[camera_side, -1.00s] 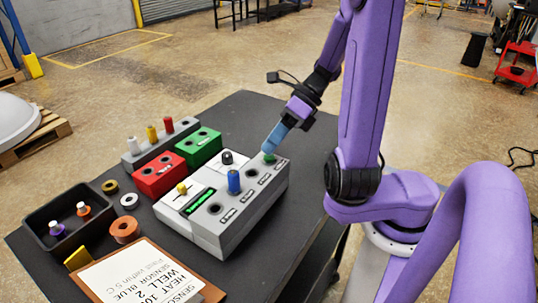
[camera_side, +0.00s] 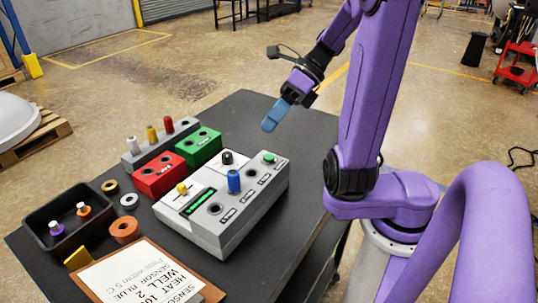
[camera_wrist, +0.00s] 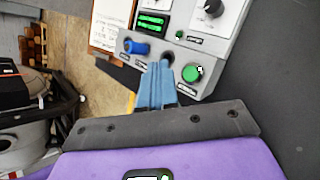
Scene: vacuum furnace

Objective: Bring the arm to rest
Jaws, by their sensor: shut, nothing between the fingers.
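My gripper (camera_side: 270,124) has blue fingers. They are closed together with nothing between them, in the air above the far right end of the furnace control box. The fingers also show in the wrist view (camera_wrist: 158,80), pointing toward the box. The grey-white control box (camera_side: 232,232) stands on the dark table.
Behind the box are a red block (camera_side: 159,182), a green block (camera_side: 197,155) and a grey rack with several coloured cylinders. A black tray (camera_side: 40,215), rings and a clipboard (camera_side: 130,285) lie at the left front. The table's far right part is bare.

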